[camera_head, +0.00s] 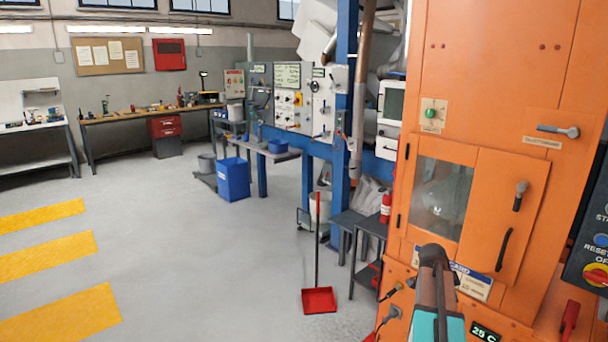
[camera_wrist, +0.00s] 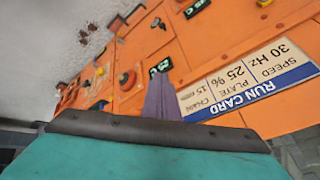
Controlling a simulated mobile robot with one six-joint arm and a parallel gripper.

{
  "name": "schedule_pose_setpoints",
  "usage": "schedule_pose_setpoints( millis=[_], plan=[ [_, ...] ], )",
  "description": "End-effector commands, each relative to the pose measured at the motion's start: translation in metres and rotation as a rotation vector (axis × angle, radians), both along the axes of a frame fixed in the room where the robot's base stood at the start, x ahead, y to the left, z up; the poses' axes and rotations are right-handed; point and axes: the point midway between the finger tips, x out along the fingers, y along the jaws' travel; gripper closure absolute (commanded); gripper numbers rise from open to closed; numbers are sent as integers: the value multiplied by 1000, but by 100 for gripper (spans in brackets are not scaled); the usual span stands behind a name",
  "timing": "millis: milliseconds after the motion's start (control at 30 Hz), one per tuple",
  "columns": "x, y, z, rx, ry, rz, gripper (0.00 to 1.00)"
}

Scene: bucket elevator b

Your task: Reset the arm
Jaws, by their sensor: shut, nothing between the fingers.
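My gripper (camera_head: 433,252) is in the lower right of the head view, in front of the orange machine (camera_head: 490,60). In the wrist view its fingers (camera_wrist: 162,100) show as one narrow grey-purple shape, shut and empty, above the teal wrist body. The wrist view shows the orange machine face upside down, with a run card (camera_wrist: 255,80) to the right of the fingers. Most of my arm is out of view.
The machine has a windowed door with a handle (camera_head: 503,250), a green knob (camera_head: 430,113) and a control box (camera_head: 590,230) at the right edge. A red dustpan (camera_head: 319,300) stands on the floor. A blue bin (camera_head: 233,179) is farther back. Open floor lies to the left.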

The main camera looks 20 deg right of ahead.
Motion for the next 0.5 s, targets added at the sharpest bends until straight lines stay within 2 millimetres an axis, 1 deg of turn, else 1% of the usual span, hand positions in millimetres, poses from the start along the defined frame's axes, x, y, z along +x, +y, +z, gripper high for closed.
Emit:
schedule_pose_setpoints(
  millis=[33,233,367,400,467,500],
  plan=[
    [5,19,-19,24,30,50,100],
    [19,85,-83,113,144,256,100],
    [22,129,-122,170,216,389,100],
    [22,143,-133,187,236,432,100],
    [21,164,-150,213,269,494,100],
    [20,177,-161,229,291,536,100]
  ],
)
